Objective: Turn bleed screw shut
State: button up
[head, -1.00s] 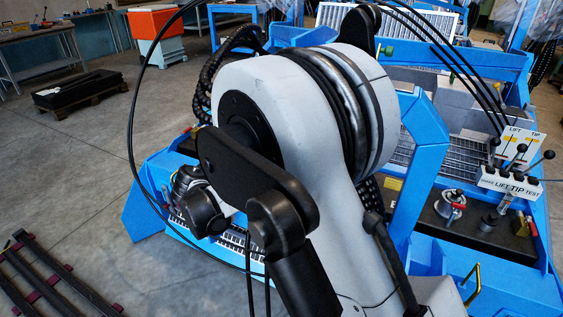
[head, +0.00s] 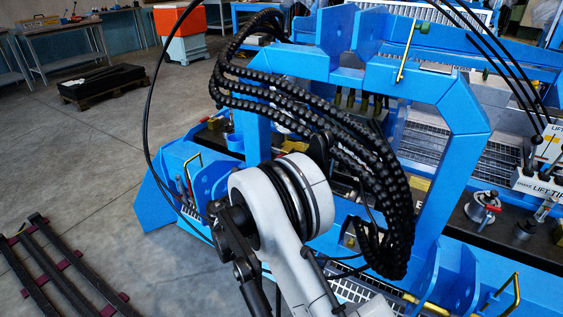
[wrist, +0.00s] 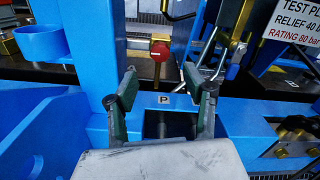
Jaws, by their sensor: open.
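My gripper (wrist: 159,76) is open and empty in the wrist view, its two green-padded fingers apart. A round red knob (wrist: 160,50) on a short stem shows beyond the fingertips, in the gap between them and apart from both. I cannot tell for sure whether this knob is the bleed screw. A small plate marked P (wrist: 164,99) sits on the blue frame below the knob, also seen between the fingers. In the head view my gripper is hidden behind my arm, and I cannot make out the knob there.
A blue upright (wrist: 92,50) stands left of the fingers, with a blue cup (wrist: 41,42) beside it. Metal linkage and a white pressure sign (wrist: 291,24) are to the right. In the head view, a blue arch (head: 455,115) and black cable chains (head: 375,190) crowd the arm.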

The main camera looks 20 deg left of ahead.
jog(key=w, duration=0.3)
jog(key=w+d+b, duration=0.1)
jog(key=w, duration=0.2)
jog(key=w+d+b, duration=0.1)
jog(key=w, duration=0.3)
jog(key=shift+c, duration=0.2)
jog(key=shift+s, duration=0.1)
jog(key=c, duration=1.1)
